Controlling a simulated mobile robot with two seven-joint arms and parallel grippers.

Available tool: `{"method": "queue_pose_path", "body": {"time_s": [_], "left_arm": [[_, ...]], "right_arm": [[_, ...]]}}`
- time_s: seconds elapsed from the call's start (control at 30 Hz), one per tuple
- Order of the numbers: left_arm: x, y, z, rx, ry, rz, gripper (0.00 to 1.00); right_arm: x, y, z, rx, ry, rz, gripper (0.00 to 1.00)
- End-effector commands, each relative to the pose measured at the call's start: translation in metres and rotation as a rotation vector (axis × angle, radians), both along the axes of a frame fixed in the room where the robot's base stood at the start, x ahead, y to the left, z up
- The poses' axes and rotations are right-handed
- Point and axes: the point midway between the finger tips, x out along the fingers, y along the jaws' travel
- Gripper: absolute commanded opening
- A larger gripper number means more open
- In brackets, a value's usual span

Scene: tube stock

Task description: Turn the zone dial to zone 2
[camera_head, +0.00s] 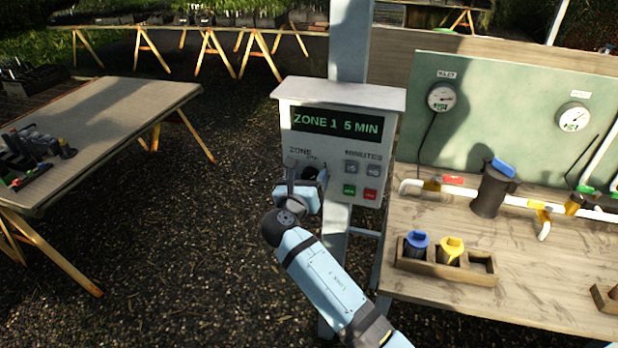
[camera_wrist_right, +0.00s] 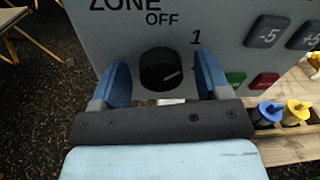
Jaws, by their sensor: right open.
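The controller box (camera_head: 300,140) is mounted on a post, and its green display (camera_head: 338,122) reads "ZONE 1 5 MIN". The black zone dial (camera_wrist_right: 160,69) is below the ZONE label in the right wrist view. In the head view my right gripper (camera_head: 306,172) covers most of the dial. My left gripper is in neither view.
Minute buttons and green and red buttons (camera_head: 371,194) sit right of the dial. A wooden bench (camera_head: 440,300) at right holds white piping, a black filter (camera_head: 490,190) and a tray (camera_head: 478,276) with blue and yellow caps. A table (camera_head: 110,95) stands at left, with gravel between.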

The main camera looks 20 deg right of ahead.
Motion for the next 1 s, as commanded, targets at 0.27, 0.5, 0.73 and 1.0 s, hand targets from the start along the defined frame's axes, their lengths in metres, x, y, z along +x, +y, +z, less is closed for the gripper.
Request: {"method": "queue_pose_path", "body": {"time_s": [0.27,0.5,0.73,1.0], "left_arm": [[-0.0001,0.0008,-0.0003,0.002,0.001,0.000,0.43],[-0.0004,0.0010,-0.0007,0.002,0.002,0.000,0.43],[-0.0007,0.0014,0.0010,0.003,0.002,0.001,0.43],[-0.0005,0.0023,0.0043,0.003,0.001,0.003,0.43]], "right_arm": [[0.0001,-0.0001,0.0000,0.000,0.000,0.000,0.30],[0.0002,-0.0001,0.0000,0.006,-0.003,0.000,0.20],[0.0001,-0.0004,0.0006,0.062,-0.042,0.000,0.20],[-0.0001,-0.0010,0.0006,0.227,-0.152,-0.001,0.20]]}}
